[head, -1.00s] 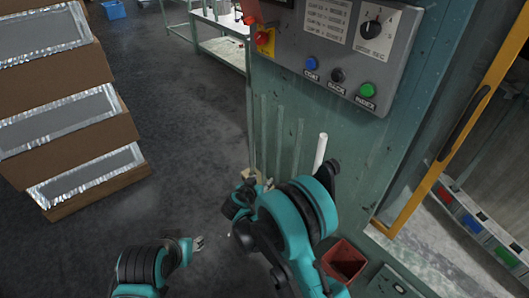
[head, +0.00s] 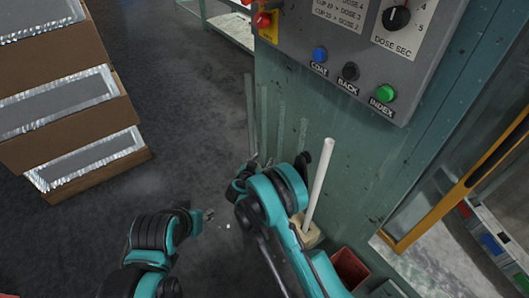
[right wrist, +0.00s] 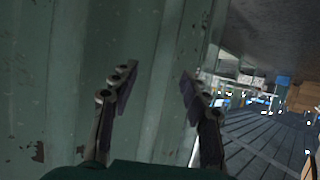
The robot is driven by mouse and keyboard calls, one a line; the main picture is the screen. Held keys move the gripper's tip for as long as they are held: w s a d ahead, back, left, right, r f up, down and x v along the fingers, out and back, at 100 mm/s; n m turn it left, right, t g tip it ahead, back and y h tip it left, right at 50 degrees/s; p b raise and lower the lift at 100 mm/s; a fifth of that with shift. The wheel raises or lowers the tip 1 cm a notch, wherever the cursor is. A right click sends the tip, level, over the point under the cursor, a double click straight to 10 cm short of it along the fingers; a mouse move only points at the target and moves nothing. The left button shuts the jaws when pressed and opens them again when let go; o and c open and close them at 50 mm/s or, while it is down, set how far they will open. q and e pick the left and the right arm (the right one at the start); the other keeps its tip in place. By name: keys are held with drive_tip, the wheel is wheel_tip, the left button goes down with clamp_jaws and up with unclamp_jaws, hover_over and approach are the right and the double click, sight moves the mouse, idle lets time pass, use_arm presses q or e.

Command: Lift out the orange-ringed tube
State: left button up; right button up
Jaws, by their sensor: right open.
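Several thin translucent glass tubes (head: 281,122) stand upright in front of the green machine panel in the head view. I cannot make out an orange ring on any of them, and their lower ends are partly hidden by my right arm. My right gripper (head: 257,160) is at the lower part of these tubes, small and partly hidden behind its wrist. In the right wrist view the right gripper (right wrist: 158,90) is open, with pale upright strips behind the fingers that may be tubes. My left gripper (head: 208,214) is over the floor, apart from the tubes.
A white rod (head: 319,180) stands slightly tilted in a light block (head: 308,233) right of my right arm. A red bin (head: 349,268) is below it. The control box (head: 350,50) overhangs above. Brown boxes (head: 70,150) stand at the left, with clear floor (head: 190,120) between.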

drive_tip(key=x, duration=0.2)
drive_tip(key=shift+w+d+f+b, duration=0.1)
drive_tip(key=shift+w+f+b, duration=0.1)
drive_tip(key=shift+w+b, duration=0.2)
clamp_jaws()
